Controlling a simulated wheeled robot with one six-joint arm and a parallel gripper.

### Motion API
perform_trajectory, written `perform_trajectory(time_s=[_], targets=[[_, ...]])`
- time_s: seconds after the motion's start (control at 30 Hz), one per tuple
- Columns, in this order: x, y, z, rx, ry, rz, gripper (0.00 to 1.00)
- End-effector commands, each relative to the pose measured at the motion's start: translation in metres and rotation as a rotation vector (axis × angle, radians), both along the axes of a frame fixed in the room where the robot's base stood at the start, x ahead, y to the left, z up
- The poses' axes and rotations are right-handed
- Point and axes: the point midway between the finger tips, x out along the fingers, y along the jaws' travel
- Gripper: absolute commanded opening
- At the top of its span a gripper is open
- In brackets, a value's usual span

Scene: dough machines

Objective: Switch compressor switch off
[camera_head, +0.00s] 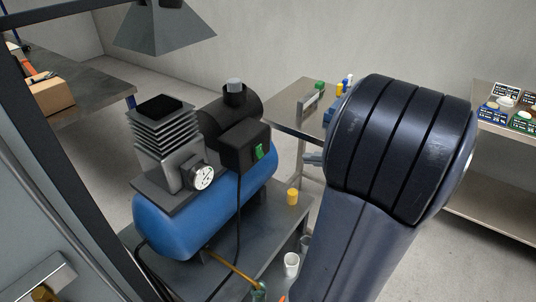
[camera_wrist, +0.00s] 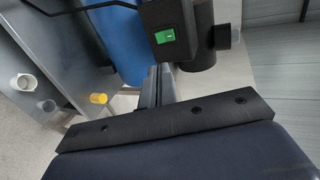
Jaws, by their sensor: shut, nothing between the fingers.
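The compressor (camera_head: 205,210) has a blue tank, a finned grey pump and a black motor, and stands on a grey table in the head view. Its black switch box (camera_head: 237,148) carries a green switch (camera_head: 260,152) on the right face. In the wrist view the green switch (camera_wrist: 165,36) shows on the box at the upper middle, with a small white mark. My gripper (camera_wrist: 160,76) is shut and empty, with its fingers pointing toward the switch box from just below it in that view. In the head view my arm hides most of the gripper.
A grey hood (camera_head: 165,28) hangs above. A metal side table (camera_head: 290,100) is behind, and a shelf with labelled boxes (camera_head: 510,110) is at right. A black cable hangs from the switch box.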

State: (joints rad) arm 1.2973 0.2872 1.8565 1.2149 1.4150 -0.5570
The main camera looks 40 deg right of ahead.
Motion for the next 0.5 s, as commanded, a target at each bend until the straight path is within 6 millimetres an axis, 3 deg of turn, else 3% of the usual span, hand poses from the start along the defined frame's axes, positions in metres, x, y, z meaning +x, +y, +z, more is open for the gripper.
perform_trajectory(time_s=[0.23, 0.5], targets=[[0.013, 0.006, -0.005, 0.002, 0.001, 0.005, 0.0], [0.055, 0.021, -0.023, 0.002, 0.002, 0.007, 0.0]])
